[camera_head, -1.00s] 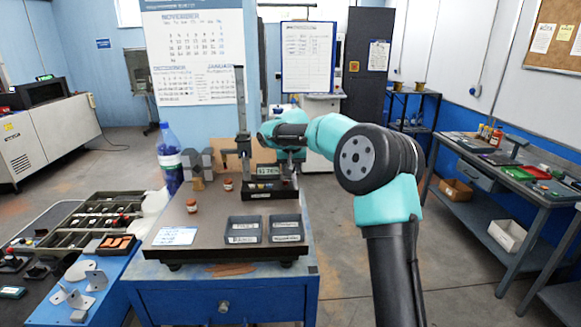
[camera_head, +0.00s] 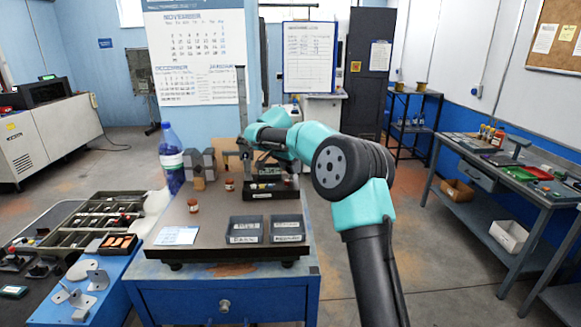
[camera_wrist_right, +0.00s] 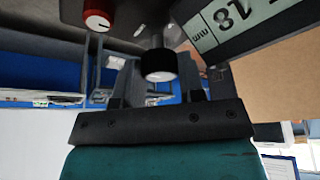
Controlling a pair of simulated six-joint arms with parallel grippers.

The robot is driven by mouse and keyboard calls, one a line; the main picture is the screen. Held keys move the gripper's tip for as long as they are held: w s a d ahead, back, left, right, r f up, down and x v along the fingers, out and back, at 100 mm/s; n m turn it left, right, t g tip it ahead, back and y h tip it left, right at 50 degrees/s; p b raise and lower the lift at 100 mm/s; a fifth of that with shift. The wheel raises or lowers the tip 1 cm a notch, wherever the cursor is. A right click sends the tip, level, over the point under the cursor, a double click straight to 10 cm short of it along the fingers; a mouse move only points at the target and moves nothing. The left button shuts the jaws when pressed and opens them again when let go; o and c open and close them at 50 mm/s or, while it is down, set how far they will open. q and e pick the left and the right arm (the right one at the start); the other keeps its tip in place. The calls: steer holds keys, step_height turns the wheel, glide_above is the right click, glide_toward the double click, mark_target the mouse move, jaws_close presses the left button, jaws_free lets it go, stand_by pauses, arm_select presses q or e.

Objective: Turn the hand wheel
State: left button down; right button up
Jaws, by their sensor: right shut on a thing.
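My right gripper (camera_head: 262,146) reaches in from the right to the upright gauge stand (camera_head: 242,105) at the back of the bench plate. In the right wrist view, a black round knob (camera_wrist_right: 158,66) on a metal shaft sits between the two dark fingers of my right gripper (camera_wrist_right: 157,80). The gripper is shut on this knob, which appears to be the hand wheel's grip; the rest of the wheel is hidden. A display (camera_wrist_right: 232,18) with large digits and "mm" shows close by, upside down. My left gripper is not in view.
Two grey trays (camera_head: 245,229) lie at the front right. A blue bottle (camera_head: 171,158) and a grey block (camera_head: 199,168) stand at the left. A red round part (camera_wrist_right: 97,20) shows near the fingers.

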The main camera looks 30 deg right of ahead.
steer(key=shift+m, duration=0.3)
steer(key=o, duration=0.9)
steer(key=shift+r, duration=0.15)
